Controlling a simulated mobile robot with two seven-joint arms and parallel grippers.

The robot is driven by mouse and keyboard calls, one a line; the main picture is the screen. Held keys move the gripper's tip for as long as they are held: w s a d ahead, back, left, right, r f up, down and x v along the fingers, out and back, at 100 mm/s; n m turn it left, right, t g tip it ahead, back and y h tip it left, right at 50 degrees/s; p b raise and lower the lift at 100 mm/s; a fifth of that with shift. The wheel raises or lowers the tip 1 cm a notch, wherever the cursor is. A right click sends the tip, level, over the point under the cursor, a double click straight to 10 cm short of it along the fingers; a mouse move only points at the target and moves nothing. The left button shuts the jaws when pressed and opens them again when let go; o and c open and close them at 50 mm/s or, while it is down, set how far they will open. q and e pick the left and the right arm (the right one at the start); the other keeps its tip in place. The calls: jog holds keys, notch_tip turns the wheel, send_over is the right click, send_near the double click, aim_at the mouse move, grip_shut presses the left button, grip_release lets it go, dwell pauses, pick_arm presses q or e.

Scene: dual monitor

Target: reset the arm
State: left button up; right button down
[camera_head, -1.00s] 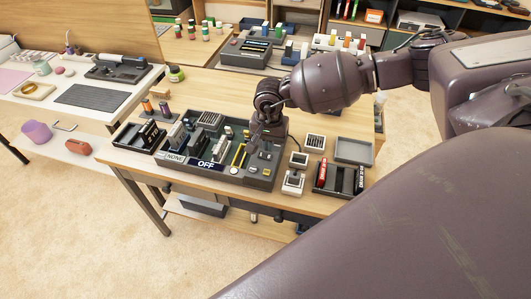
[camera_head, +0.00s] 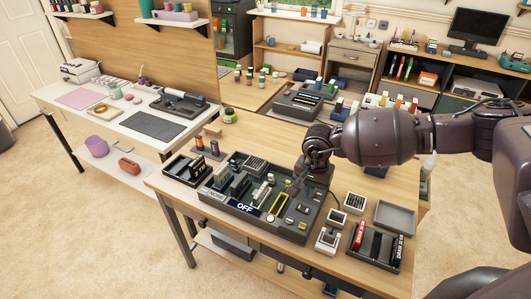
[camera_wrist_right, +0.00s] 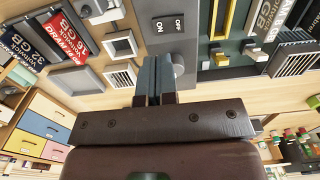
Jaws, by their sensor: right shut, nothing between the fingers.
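My right arm reaches in from the right in the head view. Its gripper (camera_head: 302,197) points down over the right end of the dark board (camera_head: 233,205), which carries an "OFF" label (camera_head: 245,209). In the right wrist view the gripper's fingers (camera_wrist_right: 155,65) are shut with nothing between them. They are beside a round grey knob (camera_wrist_right: 179,68) below an ON/OFF marking (camera_wrist_right: 168,25). I cannot tell whether the fingertips touch the knob or the board. My left gripper is not in view.
An empty grey tray (camera_head: 395,217) lies behind the rack. A black holder (camera_head: 185,169) is at the left.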

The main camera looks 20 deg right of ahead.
jog(key=shift+w+a+m, duration=0.1)
jog(key=shift+a+m, duration=0.05)
jog(key=shift+m, duration=0.15)
jog(key=w+a+r+m+t+y, duration=0.2)
jog(key=a+r+m+t+y, duration=0.3)
jog(key=a+r+m+y, duration=0.55)
jog(key=w+a+r+m+t+y, duration=0.3)
jog(key=a+r+m+t+y, duration=0.2)
jog(key=a+m, duration=0.95)
jog(key=s+d+f+m+t+h, duration=0.3)
jog(key=d+f+m+h, duration=0.25)
jog(key=m, duration=0.85)
jog(key=s+d+f+m+t+h, duration=0.2)
jog(key=d+f+m+h, duration=0.4)
jog(key=m, duration=0.7)
jog(key=s+d+f+m+g+h, duration=0.1)
jog(key=s+d+f+m, duration=0.3)
jog(key=s+f, duration=0.4)
jog(key=s+d+f+m+g+h, duration=0.2)
jog(key=s+f, duration=0.6)
jog(key=s, duration=0.4)
jog(key=d+m+h, duration=0.1)
jog(key=d+m, duration=0.1)
jog(key=d, duration=0.1)
jog(key=shift+s+d+g, duration=0.15)
jog(key=shift+s+g, duration=0.15)
